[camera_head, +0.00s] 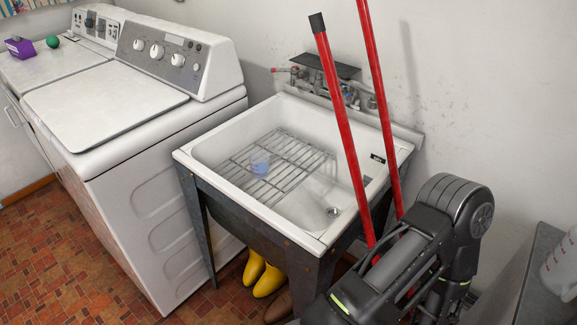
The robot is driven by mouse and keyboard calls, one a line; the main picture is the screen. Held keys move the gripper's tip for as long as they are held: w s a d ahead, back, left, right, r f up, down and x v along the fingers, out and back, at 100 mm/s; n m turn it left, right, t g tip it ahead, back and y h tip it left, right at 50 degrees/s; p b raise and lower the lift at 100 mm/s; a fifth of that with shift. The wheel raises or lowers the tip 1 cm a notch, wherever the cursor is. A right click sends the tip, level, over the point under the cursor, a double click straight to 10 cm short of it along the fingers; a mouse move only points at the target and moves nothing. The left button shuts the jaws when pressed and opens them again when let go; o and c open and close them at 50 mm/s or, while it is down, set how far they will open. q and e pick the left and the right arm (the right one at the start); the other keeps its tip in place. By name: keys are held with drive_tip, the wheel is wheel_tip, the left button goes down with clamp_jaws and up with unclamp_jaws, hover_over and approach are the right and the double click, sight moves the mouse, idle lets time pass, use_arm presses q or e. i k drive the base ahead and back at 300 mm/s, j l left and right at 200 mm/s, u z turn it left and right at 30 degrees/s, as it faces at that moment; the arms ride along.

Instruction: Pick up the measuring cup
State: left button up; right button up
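My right arm comes in at the lower right, in front of the tub's right side, and bends down past the bottom edge. Its gripper is out of view. My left arm and gripper are not in view.
Two red poles (341,130) (381,100) stand across the tub's right side. A faucet (340,90) is at the back. A white washer (150,190) stands to the left. Yellow boots (268,281) are underneath. A whitish container (562,268) is at the right edge.

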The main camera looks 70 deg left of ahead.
sight(258, 160)
drive_tip(key=u, duration=2.7)
